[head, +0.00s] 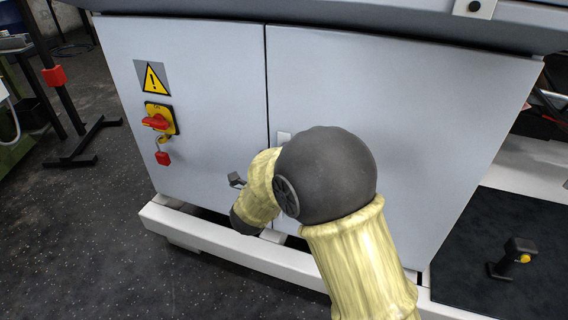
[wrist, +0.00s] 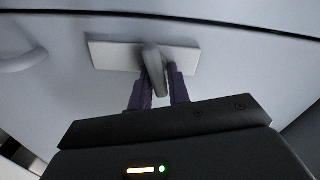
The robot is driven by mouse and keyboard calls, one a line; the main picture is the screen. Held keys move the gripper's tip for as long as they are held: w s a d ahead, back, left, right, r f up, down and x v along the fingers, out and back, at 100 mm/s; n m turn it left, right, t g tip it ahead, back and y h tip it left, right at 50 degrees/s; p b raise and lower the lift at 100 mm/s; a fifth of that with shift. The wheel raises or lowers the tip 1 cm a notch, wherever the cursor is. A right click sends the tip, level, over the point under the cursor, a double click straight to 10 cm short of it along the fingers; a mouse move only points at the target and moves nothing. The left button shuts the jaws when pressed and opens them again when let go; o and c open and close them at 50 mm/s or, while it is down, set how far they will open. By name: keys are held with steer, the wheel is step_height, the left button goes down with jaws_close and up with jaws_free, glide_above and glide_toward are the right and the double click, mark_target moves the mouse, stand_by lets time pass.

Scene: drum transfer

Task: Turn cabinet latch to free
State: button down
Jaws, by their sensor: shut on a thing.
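The cabinet latch shows in the wrist view as a grey lever (wrist: 153,64) standing out across a pale rectangular plate (wrist: 105,54). The two dark fingers of my gripper (wrist: 160,88) are shut on the lever, one on each side. The lever's lower end is between the fingers. In the head view, a small pale plate (head: 283,137) shows just right of the seam between the two cabinet doors, partly covered by my arm. My arm hides the lever and the fingertips there.
The grey cabinet (head: 210,60) carries a warning sign (head: 152,77) and a red-and-yellow switch (head: 159,119) with a red tag on the left door. A curved pale handle (wrist: 22,61) is left of the latch in the wrist view. A white base rail (head: 200,236) runs below the doors.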

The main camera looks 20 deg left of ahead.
steer(key=shift+f+m+b, duration=0.35)
steer(key=shift+m+b, duration=1.3)
steer(key=shift+m, duration=0.05)
steer(key=shift+r, duration=0.1)
steer(key=c, duration=1.4)
jaws_free()
steer(key=shift+c, duration=0.2)
steer(key=shift+s, duration=0.1)
steer(key=s+a+p, duration=0.1)
steer(key=s+p, duration=0.5)
steer(key=s, duration=1.1)
steer(key=shift+a, duration=0.15)
